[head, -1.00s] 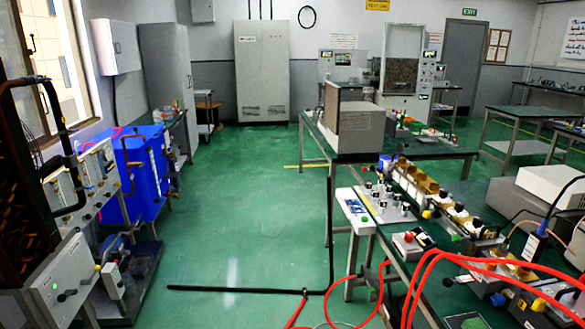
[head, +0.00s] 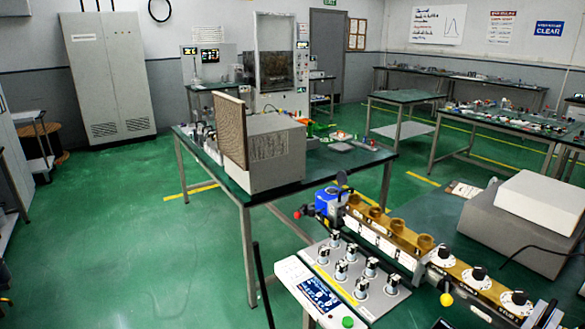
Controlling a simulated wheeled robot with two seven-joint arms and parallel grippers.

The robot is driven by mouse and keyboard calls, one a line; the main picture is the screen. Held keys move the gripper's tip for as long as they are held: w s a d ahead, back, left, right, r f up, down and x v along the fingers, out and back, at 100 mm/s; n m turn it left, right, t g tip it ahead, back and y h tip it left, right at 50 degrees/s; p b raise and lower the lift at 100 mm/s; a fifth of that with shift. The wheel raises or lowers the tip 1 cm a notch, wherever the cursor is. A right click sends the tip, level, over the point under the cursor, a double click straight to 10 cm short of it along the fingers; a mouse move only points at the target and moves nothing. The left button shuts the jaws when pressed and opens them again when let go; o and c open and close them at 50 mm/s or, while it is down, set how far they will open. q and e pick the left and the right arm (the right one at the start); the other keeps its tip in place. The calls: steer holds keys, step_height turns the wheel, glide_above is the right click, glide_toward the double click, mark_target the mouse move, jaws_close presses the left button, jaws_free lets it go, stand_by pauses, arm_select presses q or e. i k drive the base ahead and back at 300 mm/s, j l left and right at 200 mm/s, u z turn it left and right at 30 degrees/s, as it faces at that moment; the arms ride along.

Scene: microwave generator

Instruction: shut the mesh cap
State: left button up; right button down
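A brown mesh panel (head: 231,130), which looks like the mesh cap, stands upright at the left front of a grey box (head: 268,160). It rises above the box's top and is seen at an angle. The box sits on a green-topped table (head: 350,160) in the middle of the view. Whether the panel touches the box along its whole edge, and where any hinge is, I cannot tell. Neither of my grippers shows in the head view.
A nearer bench holds a brass-coloured waveguide row (head: 400,240) and a knob panel (head: 350,280). Small parts lie right of the box. Tall grey cabinets (head: 108,75) stand at the back left. Green floor (head: 130,230) is open left of the table.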

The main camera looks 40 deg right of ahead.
mark_target(342, 178)
steer(key=i+j+z, duration=0.25)
steer(key=i+z, duration=0.15)
steer(key=i, duration=0.15)
steer(key=i+j+z, duration=0.8)
steer(key=i+j, duration=0.15)
steer(key=j, duration=0.15)
